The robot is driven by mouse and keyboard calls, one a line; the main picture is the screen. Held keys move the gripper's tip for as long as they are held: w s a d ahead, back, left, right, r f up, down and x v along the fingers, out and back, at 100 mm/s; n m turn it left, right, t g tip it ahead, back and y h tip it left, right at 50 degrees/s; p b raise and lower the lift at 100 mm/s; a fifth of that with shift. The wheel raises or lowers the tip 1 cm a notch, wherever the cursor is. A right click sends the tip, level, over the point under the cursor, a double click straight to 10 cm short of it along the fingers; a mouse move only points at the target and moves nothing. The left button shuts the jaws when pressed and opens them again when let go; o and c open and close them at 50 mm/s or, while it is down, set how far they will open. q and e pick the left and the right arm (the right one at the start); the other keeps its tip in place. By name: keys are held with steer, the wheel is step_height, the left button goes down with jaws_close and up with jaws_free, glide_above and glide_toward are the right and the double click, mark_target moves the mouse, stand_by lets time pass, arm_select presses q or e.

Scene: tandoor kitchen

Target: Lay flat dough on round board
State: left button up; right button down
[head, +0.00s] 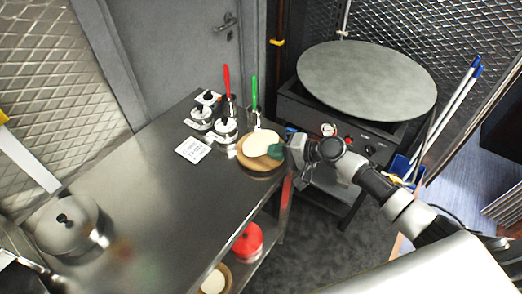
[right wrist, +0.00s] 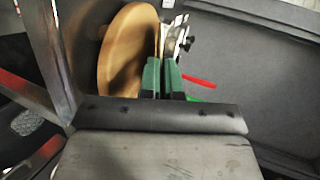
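The round wooden board (head: 262,170) lies near the right edge of the steel table. The flat dough (head: 258,141), a pale disc, shows over the back part of the board; I cannot tell whether it touches the wood. My right gripper (head: 276,151) is at the dough's right edge with its green fingertips close together on it. In the right wrist view the green fingers (right wrist: 162,78) are nearly together with a thin pale edge between them, beside the broad face of the board (right wrist: 122,55). My left gripper is not in view.
Lidded jars (head: 225,126), a white card (head: 193,150) and cups with a red-handled tool (head: 227,78) and a green-handled tool (head: 254,92) stand behind and left of the board. A large pot (head: 68,225) stands far left. A griddle (head: 367,80) is at right. The table's middle is clear.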

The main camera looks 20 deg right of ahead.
steer(key=c, duration=1.5)
jaws_free()
steer(key=v, duration=0.8)
steer(key=shift+p, duration=0.4)
